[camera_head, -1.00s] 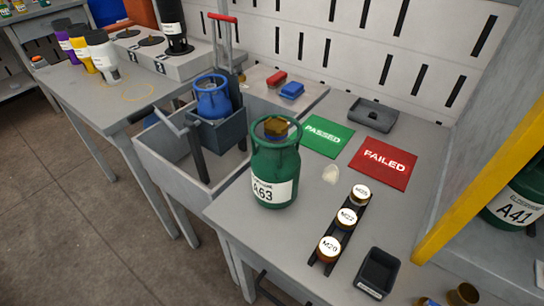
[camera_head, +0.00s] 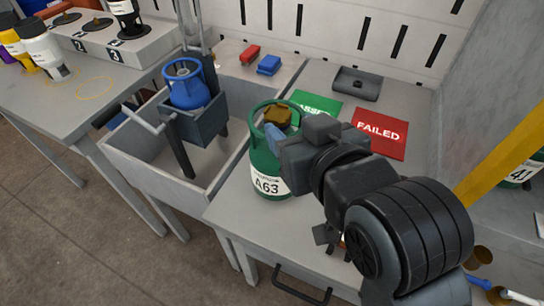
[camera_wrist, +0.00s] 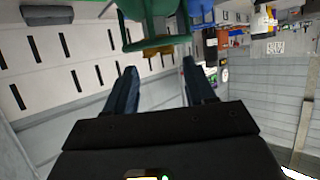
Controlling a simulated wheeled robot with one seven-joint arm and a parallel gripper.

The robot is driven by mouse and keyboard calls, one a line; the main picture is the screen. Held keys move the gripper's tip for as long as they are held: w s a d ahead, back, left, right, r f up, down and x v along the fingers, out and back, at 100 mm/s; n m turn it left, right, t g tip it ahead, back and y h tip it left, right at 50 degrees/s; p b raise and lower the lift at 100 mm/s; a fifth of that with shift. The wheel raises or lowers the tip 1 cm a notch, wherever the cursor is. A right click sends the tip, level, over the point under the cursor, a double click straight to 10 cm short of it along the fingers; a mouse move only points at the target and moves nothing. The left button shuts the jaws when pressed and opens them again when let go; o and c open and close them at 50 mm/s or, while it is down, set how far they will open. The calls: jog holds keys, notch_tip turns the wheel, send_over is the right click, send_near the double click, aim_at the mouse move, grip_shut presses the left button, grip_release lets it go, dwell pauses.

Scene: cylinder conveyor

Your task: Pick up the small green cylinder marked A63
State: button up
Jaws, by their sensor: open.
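The green cylinder marked A63 (camera_head: 266,166) stands upright on the workbench, its label facing forward. Its top has a green collar ring and a brass valve (camera_head: 277,114). In the head view my gripper (camera_head: 274,137) is at its upper right side, with a blue finger close to the collar; contact cannot be told. My arm hides part of its right side. In the wrist view, which looks upside down, the green cylinder (camera_wrist: 155,22) is at the top, and its collar and brass valve lie ahead, between the lines of my two open fingers (camera_wrist: 159,66). Nothing is between the finger pads.
A blue cylinder (camera_head: 187,90) sits in a holder over the grey basin (camera_head: 140,150) left of the bench. A green PASSED mat (camera_head: 318,104), red FAILED mat (camera_head: 380,133) and dark tray (camera_head: 358,83) lie behind. A yellow post (camera_head: 500,165) and cylinder A41 (camera_head: 522,174) are right.

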aim_at(279, 115)
jog(key=shift+x, duration=2.8)
jog(key=shift+d, duration=0.1)
jog(key=shift+c, duration=0.3)
grip_shut()
jog(key=shift+w+r, duration=0.1)
jog(key=shift+r, duration=0.25)
